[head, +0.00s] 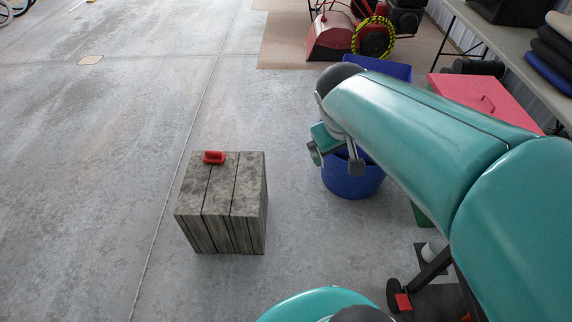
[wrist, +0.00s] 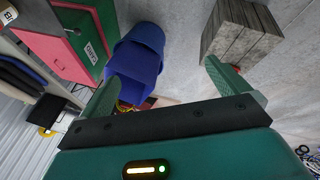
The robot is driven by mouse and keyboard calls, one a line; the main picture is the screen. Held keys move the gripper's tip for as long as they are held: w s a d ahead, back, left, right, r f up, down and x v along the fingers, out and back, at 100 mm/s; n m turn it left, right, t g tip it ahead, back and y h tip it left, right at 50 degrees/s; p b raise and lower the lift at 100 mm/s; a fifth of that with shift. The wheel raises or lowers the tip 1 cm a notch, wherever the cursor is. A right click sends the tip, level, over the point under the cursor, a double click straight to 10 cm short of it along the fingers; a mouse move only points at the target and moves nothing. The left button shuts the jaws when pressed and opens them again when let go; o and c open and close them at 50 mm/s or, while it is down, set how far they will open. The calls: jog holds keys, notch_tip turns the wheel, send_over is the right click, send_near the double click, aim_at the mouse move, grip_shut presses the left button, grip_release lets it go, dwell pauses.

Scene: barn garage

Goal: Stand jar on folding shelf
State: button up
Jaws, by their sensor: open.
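My gripper (head: 335,150) hangs from the arm in front of the blue bins in the head view. In the wrist view its two green fingers are spread wide, with nothing between the fingertips (wrist: 162,72). No jar can be made out for certain. A small red object (head: 214,157) lies on top of a grey slatted wooden block (head: 220,205), left of and apart from my gripper. A white round item (head: 434,250) at lower right is partly hidden by my arm. I cannot pick out a folding shelf for certain.
Blue bins (head: 352,183) stand behind my gripper and also show in the wrist view (wrist: 138,62). A red chest (head: 477,93) and a long table (head: 505,43) with folded cloths line the right side. Red machinery (head: 335,38) is at the back.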

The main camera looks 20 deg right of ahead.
jog(key=s+a+r+t+y, duration=0.2)
jog(key=s+a, duration=0.3)
jog(key=a, duration=0.9)
jog(key=shift+s+y, duration=0.2)
jog(key=shift+y, duration=0.7)
